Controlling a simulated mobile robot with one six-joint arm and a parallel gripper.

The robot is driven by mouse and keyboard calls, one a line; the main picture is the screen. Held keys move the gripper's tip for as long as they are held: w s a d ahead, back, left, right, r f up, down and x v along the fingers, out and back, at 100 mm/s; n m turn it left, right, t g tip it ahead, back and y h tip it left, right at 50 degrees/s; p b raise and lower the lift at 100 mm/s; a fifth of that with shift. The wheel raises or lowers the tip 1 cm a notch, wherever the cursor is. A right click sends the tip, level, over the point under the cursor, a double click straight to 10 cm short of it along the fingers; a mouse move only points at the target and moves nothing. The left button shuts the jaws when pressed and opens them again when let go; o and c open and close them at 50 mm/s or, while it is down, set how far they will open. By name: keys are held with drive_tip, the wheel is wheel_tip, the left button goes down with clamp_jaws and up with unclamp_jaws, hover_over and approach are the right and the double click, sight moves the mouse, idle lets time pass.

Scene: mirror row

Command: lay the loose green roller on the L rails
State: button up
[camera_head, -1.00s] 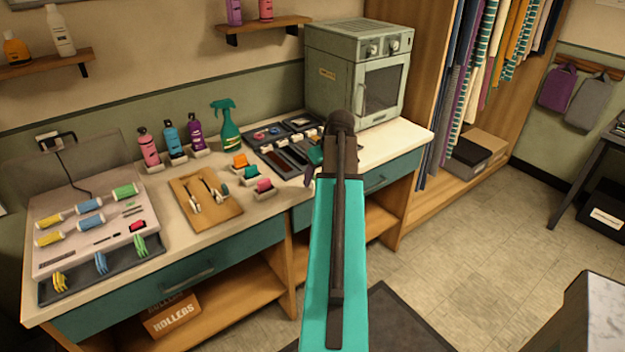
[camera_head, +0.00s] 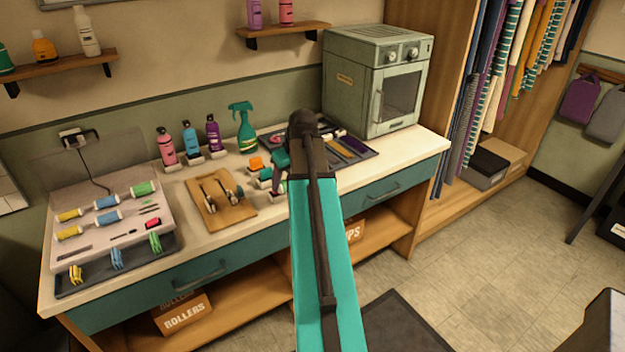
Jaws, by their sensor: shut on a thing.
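The roller panel (camera_head: 98,247) stands at the left of the bench. Two yellow rollers (camera_head: 68,214), two blue rollers (camera_head: 106,202) and one green roller (camera_head: 143,188) lie on it. Below the green roller are thin bare rails (camera_head: 149,208), in the column of the largest roller; I cannot read an L there. My gripper (camera_head: 277,180) shows only in part, left of my dark wrist, over the bench near the small coloured pieces. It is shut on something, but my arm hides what. I cannot make out a loose green roller.
A wooden board (camera_head: 222,205) with tools, several bottles (camera_head: 190,140) and a green spray bottle (camera_head: 243,127) stand between panel and gripper. Small coloured pieces (camera_head: 257,163) sit close by. A dark tray (camera_head: 350,150) and an oven (camera_head: 376,80) are to the right.

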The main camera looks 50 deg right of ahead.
drive_tip(key=w+a+r+n, duration=0.15)
drive_tip(key=w+a, duration=0.35)
drive_tip(key=a, duration=0.7)
drive_tip(key=w+a+r, duration=0.2)
drive_tip(key=w+a, duration=0.3)
drive_tip(key=a, duration=0.6)
drive_tip(key=a+r, duration=0.2)
drive_tip(key=a, duration=0.9)
drive_tip(key=a+r+n+y, duration=0.1)
drive_tip(key=a, duration=1)
drive_tip(key=shift+w+a+r, duration=0.25)
drive_tip(key=shift+w+r, duration=0.05)
drive_tip(key=shift+r, duration=0.1)
drive_tip(key=shift+a, duration=0.15)
